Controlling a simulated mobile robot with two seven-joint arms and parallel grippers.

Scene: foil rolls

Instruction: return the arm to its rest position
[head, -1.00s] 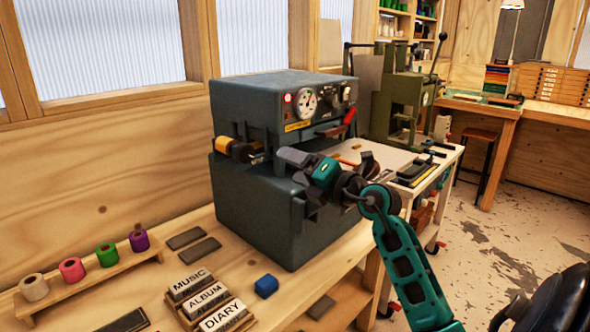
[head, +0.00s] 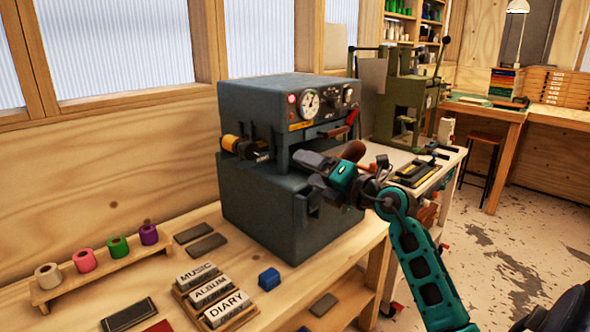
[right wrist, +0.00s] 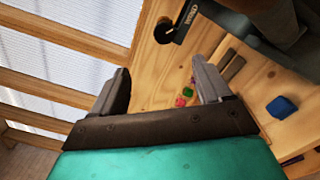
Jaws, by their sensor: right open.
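My right arm, teal and black, comes in from the lower right of the head view. Its gripper (head: 308,173) is in front of the dark grey machine (head: 262,200), at the height of the machine's gap. In the right wrist view the two grey fingers (right wrist: 160,88) stand wide apart with nothing between them. A yellow-ended foil roll (head: 232,142) sits on the machine's left side. White, pink, green and purple rolls (head: 84,260) stand on a small wooden rack (head: 105,272) on the bench. My left gripper is not in view.
Blocks marked MUSIC, ALBUM and DIARY (head: 212,290) lie on the bench (head: 170,262) near a blue block (head: 269,279). Dark flat bars lie behind them. A green press (head: 400,100) stands on a white-topped table to the right. Open floor (head: 520,260) lies at right.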

